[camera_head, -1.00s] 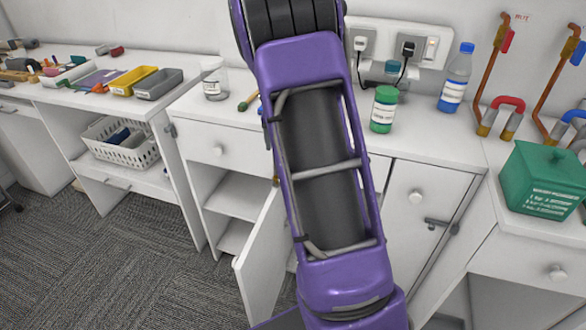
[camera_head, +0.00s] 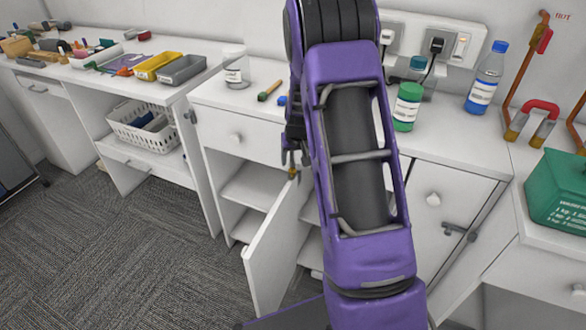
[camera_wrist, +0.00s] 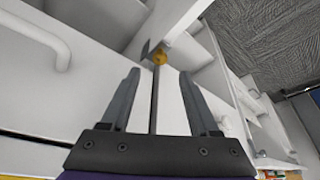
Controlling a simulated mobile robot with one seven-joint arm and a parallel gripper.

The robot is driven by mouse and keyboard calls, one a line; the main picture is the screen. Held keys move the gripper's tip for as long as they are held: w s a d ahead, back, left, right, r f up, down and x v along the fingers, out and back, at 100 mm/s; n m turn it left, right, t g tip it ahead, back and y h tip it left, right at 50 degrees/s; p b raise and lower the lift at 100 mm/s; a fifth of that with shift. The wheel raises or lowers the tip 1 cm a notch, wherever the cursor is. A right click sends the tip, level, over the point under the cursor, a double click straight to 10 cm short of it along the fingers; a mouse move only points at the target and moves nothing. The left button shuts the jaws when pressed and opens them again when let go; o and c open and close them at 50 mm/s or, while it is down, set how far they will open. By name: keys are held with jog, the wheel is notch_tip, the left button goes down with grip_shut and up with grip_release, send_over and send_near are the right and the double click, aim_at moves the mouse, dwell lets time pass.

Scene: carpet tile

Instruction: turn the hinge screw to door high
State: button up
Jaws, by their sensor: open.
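The small brass-yellow hinge screw (camera_head: 292,173) sits at the top of the open white cabinet door (camera_head: 268,245). It shows as an orange-yellow knob in the wrist view (camera_wrist: 160,57), by the door's top edge. My gripper (camera_head: 291,158) is just above the screw in the head view, partly hidden by my purple arm. In the wrist view my gripper (camera_wrist: 159,75) has its two fingers apart, with the screw just beyond and between the tips.
The counter above the cabinet carries a clear jar (camera_head: 236,70), a green-capped bottle (camera_head: 407,107) and a blue bottle (camera_head: 486,78). A green box (camera_head: 558,190) stands at the right. A white basket (camera_head: 146,130) is on a shelf at left. The carpet (camera_head: 130,250) at left is clear.

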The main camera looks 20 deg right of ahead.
aim_at(292, 170)
jog(key=x, duration=0.6)
jog(key=shift+c, duration=0.4)
grip_shut()
